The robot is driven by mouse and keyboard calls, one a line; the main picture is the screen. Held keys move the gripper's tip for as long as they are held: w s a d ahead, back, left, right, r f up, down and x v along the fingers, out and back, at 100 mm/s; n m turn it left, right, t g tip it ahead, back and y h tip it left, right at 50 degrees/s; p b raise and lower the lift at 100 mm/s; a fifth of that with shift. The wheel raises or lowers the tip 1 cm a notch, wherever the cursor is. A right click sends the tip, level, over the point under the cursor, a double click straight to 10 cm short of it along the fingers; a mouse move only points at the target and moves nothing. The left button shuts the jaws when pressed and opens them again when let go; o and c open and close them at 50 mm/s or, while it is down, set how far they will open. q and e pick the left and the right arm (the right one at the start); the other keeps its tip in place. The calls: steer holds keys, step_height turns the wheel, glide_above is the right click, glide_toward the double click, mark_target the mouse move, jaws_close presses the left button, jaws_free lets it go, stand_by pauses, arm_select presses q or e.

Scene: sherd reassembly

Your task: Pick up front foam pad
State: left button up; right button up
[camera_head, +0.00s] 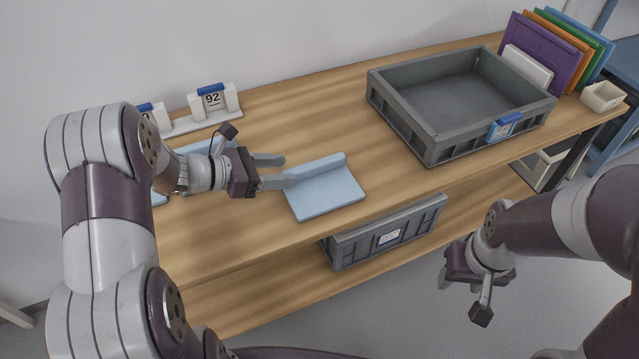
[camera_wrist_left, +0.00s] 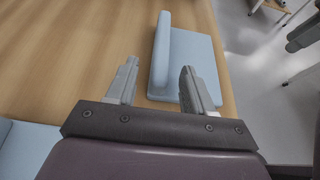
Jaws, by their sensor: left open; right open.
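A light blue foam pad (camera_head: 328,193) with a raised upright wall along its back edge lies on the wooden table, near its front edge. In the left wrist view the foam pad (camera_wrist_left: 200,62) lies ahead, with its upright wall between the lines of the two fingers. My left gripper (camera_head: 277,172) is open at the pad's left end, its fingers pointing right. It also shows open in the left wrist view (camera_wrist_left: 158,84). I cannot tell whether a finger touches the pad. My right gripper (camera_head: 463,277) hangs in front of the table, away from the pad; its fingers are hardly visible.
Another light blue piece (camera_head: 196,150) lies behind my left wrist, partly hidden. A grey crate (camera_head: 432,150) stands at the right of the table. A number stand (camera_head: 213,104) is at the back left. Another grey crate (camera_head: 385,236) sits on the lower shelf. Table (camera_head: 330,120) between is clear.

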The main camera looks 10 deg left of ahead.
mark_target(289, 172)
arm_select(q)
steer(key=shift+x, duration=1.6)
steer(key=shift+s, duration=0.1)
jaws_close()
